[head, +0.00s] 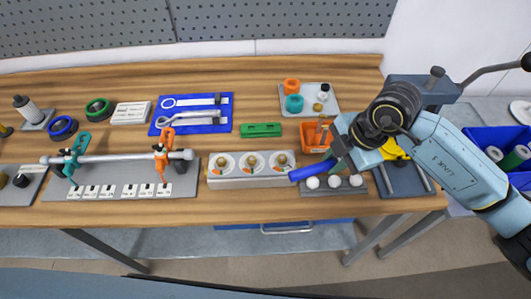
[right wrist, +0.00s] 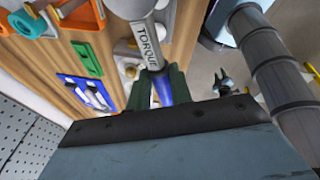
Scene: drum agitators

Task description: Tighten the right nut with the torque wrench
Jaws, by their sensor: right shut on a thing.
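The grey fixture (head: 250,182) sits mid-bench with three brass nuts in a row, each over a round dial. The right nut (head: 281,160) is at its right end. My right gripper (head: 338,160) is shut on the torque wrench, just right of the fixture. The wrench's blue handle (head: 307,173) sticks out to the left, near the fixture's right end. In the right wrist view, the grey shaft marked TORQUE (right wrist: 149,42) leads up from the blue handle between my fingers. Whether the wrench touches the nut cannot be told. My left gripper is not in view.
A rack with white balls (head: 334,183) lies below my right gripper, and an orange tray (head: 313,150) is behind it. A green tray (head: 261,130) lies behind the fixture. A clamped pipe (head: 118,157) stands left. Bare wood shows between the trays.

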